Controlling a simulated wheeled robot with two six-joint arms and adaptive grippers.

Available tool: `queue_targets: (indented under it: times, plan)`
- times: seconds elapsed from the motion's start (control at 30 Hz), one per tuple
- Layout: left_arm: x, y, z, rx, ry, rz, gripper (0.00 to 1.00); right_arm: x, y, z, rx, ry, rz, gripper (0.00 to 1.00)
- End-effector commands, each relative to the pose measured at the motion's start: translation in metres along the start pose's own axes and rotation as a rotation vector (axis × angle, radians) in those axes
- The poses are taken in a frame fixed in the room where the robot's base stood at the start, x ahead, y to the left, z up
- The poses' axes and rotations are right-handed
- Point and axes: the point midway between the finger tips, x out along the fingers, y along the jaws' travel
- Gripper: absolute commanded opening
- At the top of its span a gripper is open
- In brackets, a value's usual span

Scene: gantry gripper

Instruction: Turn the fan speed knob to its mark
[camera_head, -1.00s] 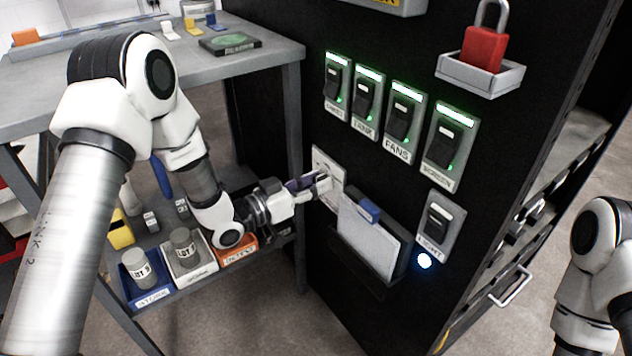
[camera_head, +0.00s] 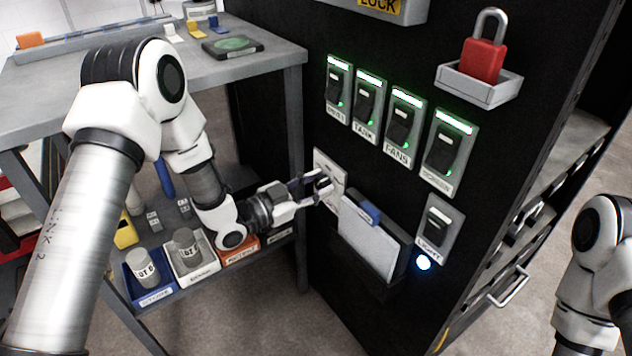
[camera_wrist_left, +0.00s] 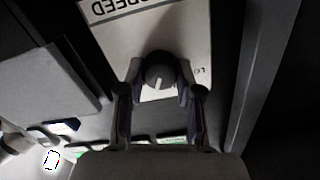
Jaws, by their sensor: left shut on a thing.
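The fan speed knob is a dark round knob with a white pointer line; it shows in the left wrist view (camera_wrist_left: 160,70), with the line toward the bottom of the picture. It sits on a pale plate (camera_wrist_left: 185,35) with "SPEED" lettering, also seen in the head view (camera_head: 329,163) on the black cabinet's side. My left gripper (camera_head: 323,187) is at the plate, its fingers on either side of the knob and shut on it, as the left wrist view shows (camera_wrist_left: 160,88). The target mark cannot be made out. My right gripper is out of view.
A holder with a clipboard (camera_head: 372,240) is right beside the knob plate. Lit switches (camera_head: 402,122) are above, and a light switch (camera_head: 437,222) is to the right. A grey bench (camera_head: 270,62) with bins below stands left. A red padlock (camera_head: 482,60) sits in a tray.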

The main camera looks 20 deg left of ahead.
Motion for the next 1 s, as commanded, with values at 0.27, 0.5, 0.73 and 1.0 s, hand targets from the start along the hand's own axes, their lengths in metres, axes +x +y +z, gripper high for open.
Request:
queue_targets:
  times: [0.27, 0.5, 0.73, 1.0]
  plan:
    - [0.0002, 0.0005, -0.0006, 0.255, 0.0, 0.0, 0.0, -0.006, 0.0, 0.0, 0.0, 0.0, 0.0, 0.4]
    - [0.0002, 0.001, 0.0, 0.434, 0.0, 0.0, 0.0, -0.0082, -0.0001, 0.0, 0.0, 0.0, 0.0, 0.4]
    - [0.0002, 0.0012, 0.0003, 0.537, 0.0, 0.0, 0.0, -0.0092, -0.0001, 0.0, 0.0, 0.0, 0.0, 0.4]
    - [0.0002, 0.0013, 0.0004, 0.579, 0.0, 0.0, 0.01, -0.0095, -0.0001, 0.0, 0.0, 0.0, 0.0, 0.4]
